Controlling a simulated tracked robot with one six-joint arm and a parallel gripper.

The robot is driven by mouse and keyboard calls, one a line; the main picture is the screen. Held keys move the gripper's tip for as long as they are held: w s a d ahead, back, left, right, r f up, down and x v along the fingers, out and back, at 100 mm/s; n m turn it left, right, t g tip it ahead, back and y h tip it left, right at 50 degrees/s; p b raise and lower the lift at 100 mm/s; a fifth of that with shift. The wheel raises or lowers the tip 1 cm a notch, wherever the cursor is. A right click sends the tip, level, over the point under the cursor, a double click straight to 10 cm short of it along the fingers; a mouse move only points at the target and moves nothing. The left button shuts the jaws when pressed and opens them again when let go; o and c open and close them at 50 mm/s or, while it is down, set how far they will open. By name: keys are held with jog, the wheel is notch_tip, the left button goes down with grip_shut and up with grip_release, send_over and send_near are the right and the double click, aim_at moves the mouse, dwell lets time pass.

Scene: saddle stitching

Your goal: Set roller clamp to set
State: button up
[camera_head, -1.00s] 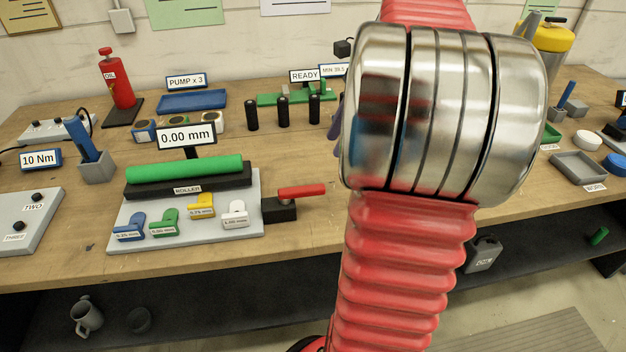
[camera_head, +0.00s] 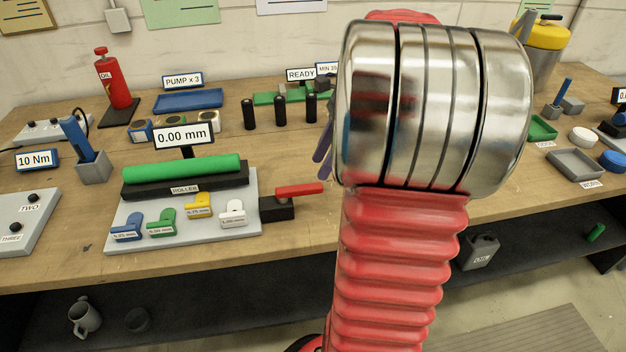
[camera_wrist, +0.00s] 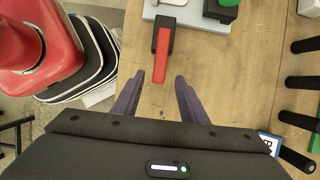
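The roller clamp is a red lever (camera_head: 299,190) on a black block (camera_head: 278,208), at the right of the grey roller base. The lever points right, away from the roller. In the wrist view the red lever (camera_wrist: 161,58) hangs down from its black block (camera_wrist: 165,22). My gripper (camera_wrist: 157,80) is open and empty, its purple fingers on either side of and just short of the lever's free end. I cannot tell their height above it. In the head view one purple finger (camera_head: 322,152) shows behind and right of the lever; the rest is hidden by my arm.
The green roller (camera_head: 185,167) lies under a 0.00 mm display (camera_head: 184,136). Blue, green, yellow and white (camera_head: 233,213) gauge tabs sit in front of it. Several black posts (camera_head: 283,110) stand behind the clamp. The bench around the lever's free end is clear.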

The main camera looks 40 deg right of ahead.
aim_at(310, 186)
jog(key=x, duration=0.7)
jog(key=shift+r, duration=0.1)
grip_shut()
dwell(0.3)
